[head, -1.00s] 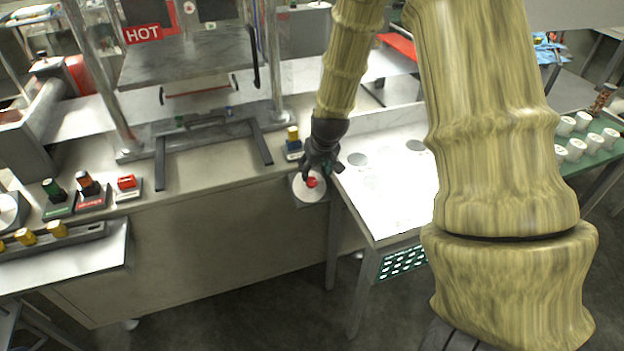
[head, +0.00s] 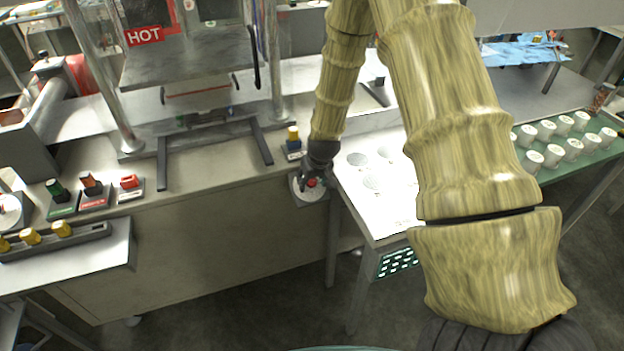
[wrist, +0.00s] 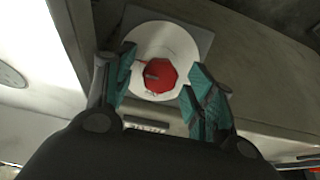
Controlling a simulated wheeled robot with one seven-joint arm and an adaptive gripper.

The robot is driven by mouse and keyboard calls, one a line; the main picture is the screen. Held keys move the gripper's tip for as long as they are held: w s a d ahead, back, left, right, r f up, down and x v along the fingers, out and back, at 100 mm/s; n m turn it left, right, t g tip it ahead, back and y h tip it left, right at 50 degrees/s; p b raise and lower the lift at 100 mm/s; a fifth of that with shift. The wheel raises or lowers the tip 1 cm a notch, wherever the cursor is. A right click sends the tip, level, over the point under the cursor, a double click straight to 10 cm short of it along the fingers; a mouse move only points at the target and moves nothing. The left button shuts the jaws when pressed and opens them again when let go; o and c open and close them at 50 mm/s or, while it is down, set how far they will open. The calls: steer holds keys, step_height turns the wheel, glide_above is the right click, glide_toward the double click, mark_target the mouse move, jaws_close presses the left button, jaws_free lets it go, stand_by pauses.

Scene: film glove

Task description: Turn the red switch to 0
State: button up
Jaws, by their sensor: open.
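The red switch (wrist: 160,75) is a faceted red knob on a pale round disc (wrist: 178,42) in the wrist view. In the head view the red switch (head: 311,182) shows small on the front of the machine bench, partly covered by my gripper. My gripper (wrist: 158,84) is open, with one teal-padded finger on each side of the knob. The left finger looks close to the knob; I cannot tell whether either finger touches it. In the head view my gripper (head: 308,177) is right at the disc. The switch's markings are too small to read.
A yellow-topped switch (head: 293,139) stands on the bench just above. A white table (head: 385,215) with round recesses adjoins on the right. Green, orange and red controls (head: 95,190) sit at the left. A green table (head: 585,145) with white jars is at the far right.

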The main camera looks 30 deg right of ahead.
steer(key=c, duration=1)
steer(key=shift+n, duration=0.4)
steer(key=n, duration=0.3)
steer(key=shift+n+h+b, duration=0.3)
steer(key=shift+b, duration=0.05)
steer(key=n, duration=0.4)
steer(key=shift+a+f+h+b, duration=0.1)
steer(key=shift+h+b, duration=0.2)
steer(key=shift+b, duration=0.1)
steer(key=n+b, duration=0.1)
steer(key=n, duration=0.3)
steer(key=shift+n+t, duration=0.4)
steer(key=n+b, duration=0.1)
steer(key=n, duration=0.3)
steer(key=shift+h, duration=0.4)
steer(key=shift+a+n+b, duration=0.1)
steer(key=shift+n+b, duration=0.2)
